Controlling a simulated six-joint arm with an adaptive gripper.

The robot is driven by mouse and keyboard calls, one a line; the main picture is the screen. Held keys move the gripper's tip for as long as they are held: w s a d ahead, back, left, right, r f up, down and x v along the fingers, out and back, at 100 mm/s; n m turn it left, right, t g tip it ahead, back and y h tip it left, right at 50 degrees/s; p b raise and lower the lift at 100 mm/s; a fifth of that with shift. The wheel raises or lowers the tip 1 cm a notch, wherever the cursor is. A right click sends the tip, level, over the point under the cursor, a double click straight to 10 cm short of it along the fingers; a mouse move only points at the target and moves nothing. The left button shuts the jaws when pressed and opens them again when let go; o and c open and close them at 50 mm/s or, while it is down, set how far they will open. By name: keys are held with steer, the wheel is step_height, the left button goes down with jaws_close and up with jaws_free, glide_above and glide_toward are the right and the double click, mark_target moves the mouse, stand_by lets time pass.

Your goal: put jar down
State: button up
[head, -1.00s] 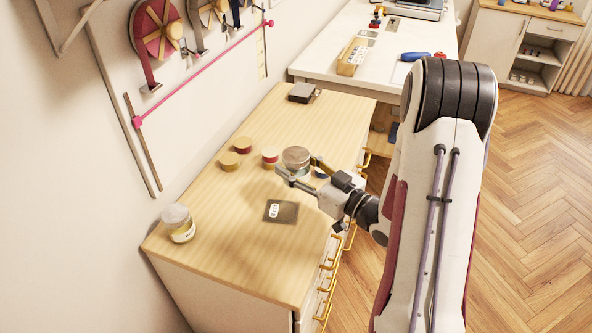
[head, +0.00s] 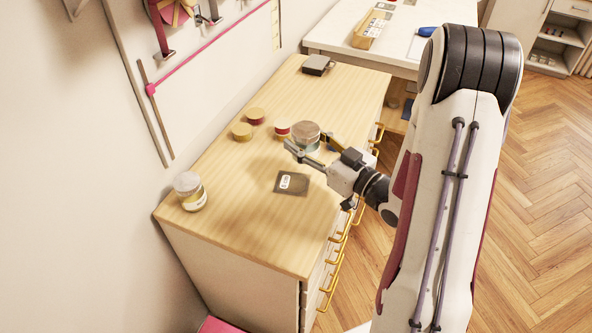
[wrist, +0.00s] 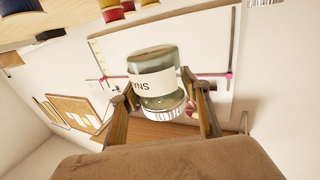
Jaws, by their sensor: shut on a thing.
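The jar (head: 306,133) is clear glass with a metal lid. My gripper (head: 305,144) is shut on it, one finger on each side, over the right part of the wooden dresser top (head: 232,222). The wrist view is upside down and shows the jar (wrist: 153,85) between my fingers (wrist: 157,95), with a white label partly reading "NS" and the silver lid at the picture's bottom. In that view a gap seems to show between its base and the dresser top.
Several thread spools (head: 242,131) stand left of the held jar; a red and white one (head: 283,128) is close beside it. A dark labelled square packet (head: 292,183) lies in front. A dark box (head: 317,65) sits at the far end. The front middle of the top is clear.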

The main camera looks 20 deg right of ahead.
steer(key=shift+s+a, duration=0.4)
glide_above(303, 186)
steer(key=shift+f, duration=2.85)
steer(key=shift+f, duration=0.1)
steer(key=shift+f, duration=2)
steer(key=shift+f, duration=0.15)
steer(key=o, duration=1.4)
steer(key=shift+c, duration=0.2)
